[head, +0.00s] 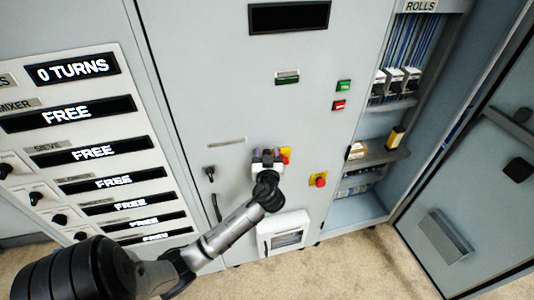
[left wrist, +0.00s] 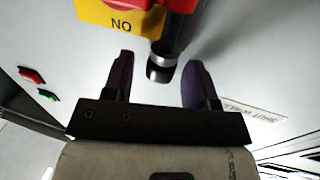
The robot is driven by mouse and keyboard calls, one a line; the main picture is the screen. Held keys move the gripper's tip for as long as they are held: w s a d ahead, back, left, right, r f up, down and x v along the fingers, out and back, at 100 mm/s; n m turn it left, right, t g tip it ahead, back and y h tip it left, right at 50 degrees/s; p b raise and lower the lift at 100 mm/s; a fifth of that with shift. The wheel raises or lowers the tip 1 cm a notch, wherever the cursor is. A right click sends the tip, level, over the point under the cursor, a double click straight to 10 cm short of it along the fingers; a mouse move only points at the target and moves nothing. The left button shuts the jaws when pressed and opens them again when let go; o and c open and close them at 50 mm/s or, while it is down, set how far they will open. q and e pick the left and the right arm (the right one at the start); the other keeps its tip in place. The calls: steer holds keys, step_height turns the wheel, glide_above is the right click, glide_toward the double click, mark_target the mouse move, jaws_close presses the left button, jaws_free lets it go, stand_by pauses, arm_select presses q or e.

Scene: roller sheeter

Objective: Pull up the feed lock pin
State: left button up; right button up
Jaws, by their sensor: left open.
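A dark pin-like rod with a metallic collar (left wrist: 165,62) shows in the left wrist view, beside a red part (left wrist: 130,4) on a yellow plate marked "NO" (left wrist: 106,20). I cannot tell for sure that this rod is the feed lock pin. My left gripper (left wrist: 158,68) is open, its two dark purple fingers on either side of the rod's lower end in the picture. No contact shows. In the head view my left gripper (head: 267,155) is at the grey cabinet front, partly covering the yellow plate (head: 287,153). My right gripper is not in view.
A red stop button (head: 320,181) sits right of my gripper, with green (head: 344,86) and red (head: 339,104) buttons above. A black knob (head: 210,173) is to the left. A white box (head: 284,237) projects below. An open door (head: 470,200) stands at the right.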

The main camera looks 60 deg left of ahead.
arm_select(q)
steer(key=shift+c, duration=0.4)
jaws_close()
steer(key=shift+w, duration=0.1)
